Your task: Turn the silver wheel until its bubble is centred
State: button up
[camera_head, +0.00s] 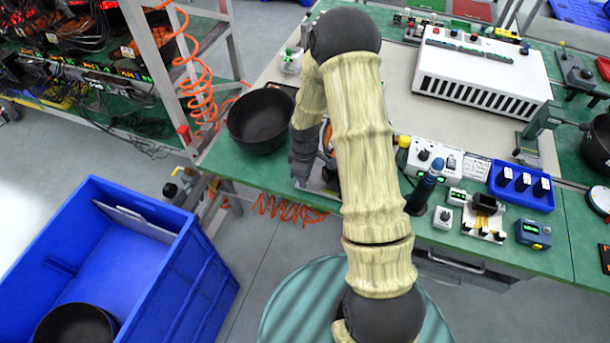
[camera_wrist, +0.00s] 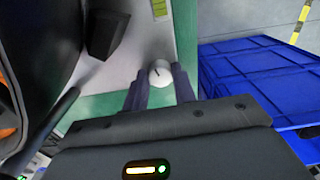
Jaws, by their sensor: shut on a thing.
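The silver wheel (camera_wrist: 160,72) is a small, round, pale knob with a dark mark on its face, near the middle of the wrist view. My gripper (camera_wrist: 160,80) is shut on it, one dark finger on each side. A yellow-green strip with thin lines (camera_wrist: 160,8), perhaps the bubble vial, is cut off by the top edge of the wrist view; no bubble can be made out. In the head view my gripper (camera_head: 304,182) is low at the front left of the green bench (camera_head: 232,172), and the wheel cannot be made out.
A dark block (camera_wrist: 105,35) stands left of the wheel, with a large black and orange object beyond it. In the head view a black bowl (camera_head: 261,120) is left of my arm. A blue crate (camera_head: 130,260) stands on the floor, and coiled orange hose hangs nearby.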

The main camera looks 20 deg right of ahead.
jog(key=shift+w, duration=0.1)
jog(key=o, duration=1)
notch_tip(320, 180, up, 17)
jog(key=shift+r+b, duration=0.2)
jog(key=shift+b, duration=0.25)
jog(key=s+r+m+t, duration=0.1)
jog(key=s+m, duration=0.2)
jog(key=s, duration=0.2)
jog(key=s+r+m, duration=0.1)
jog(key=s+m, duration=0.3)
jog(key=s, duration=0.1)
jog(key=s+r+m+t, duration=0.1)
jog(key=s+m, duration=0.3)
jog(key=s, duration=0.1)
jog(key=shift+s+a+t, duration=0.2)
jog(key=shift+a+t, duration=0.1)
jog(key=shift+a, duration=0.05)
